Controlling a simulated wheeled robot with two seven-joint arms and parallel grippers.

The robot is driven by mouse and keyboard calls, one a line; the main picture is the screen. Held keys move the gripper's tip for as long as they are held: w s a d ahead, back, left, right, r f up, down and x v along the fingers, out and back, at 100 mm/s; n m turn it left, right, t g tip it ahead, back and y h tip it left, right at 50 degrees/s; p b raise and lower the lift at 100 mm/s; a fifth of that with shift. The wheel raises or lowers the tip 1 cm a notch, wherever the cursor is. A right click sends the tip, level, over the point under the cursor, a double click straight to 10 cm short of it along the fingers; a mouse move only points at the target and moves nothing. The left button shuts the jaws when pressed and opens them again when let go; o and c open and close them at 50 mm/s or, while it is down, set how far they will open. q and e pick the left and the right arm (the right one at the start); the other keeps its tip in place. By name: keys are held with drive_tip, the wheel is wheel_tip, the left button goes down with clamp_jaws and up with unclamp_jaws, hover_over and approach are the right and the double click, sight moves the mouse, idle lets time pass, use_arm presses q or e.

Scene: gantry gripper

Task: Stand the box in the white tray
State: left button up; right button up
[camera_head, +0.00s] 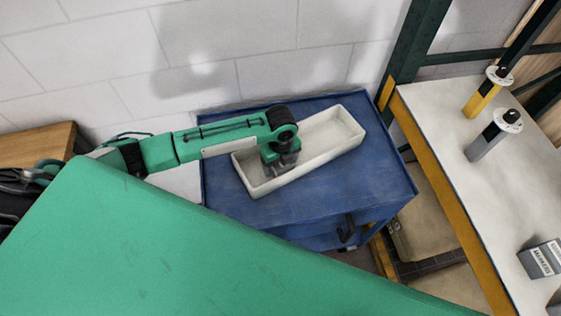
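The long, shallow white tray (332,141) lies at a slant on a blue table in the middle. My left gripper (284,170) points down over the tray's left part, and the arm hides part of the tray's far rim. Its fingers are dark and small, so I cannot tell whether they are open or shut, or whether they hold anything. A grey box with a white printed label (541,260) sits on the light table at the lower right, well away from the gripper. I cannot tell whether it is the task's box. My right gripper is not in view.
The blue table (375,185) has bare top around the tray. The light table (450,140) with a yellow edge stands to the right. It carries a yellow post (482,97) and a grey post (487,140) with white collars. A white block wall (230,50) stands behind.

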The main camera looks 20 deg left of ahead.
use_arm(q)
drive_tip(key=shift+r, duration=0.1)
wheel_tip(320, 180, up, 11)
drive_tip(key=b, duration=0.2)
drive_tip(key=shift+b, duration=0.3)
drive_tip(key=shift+r, duration=0.55)
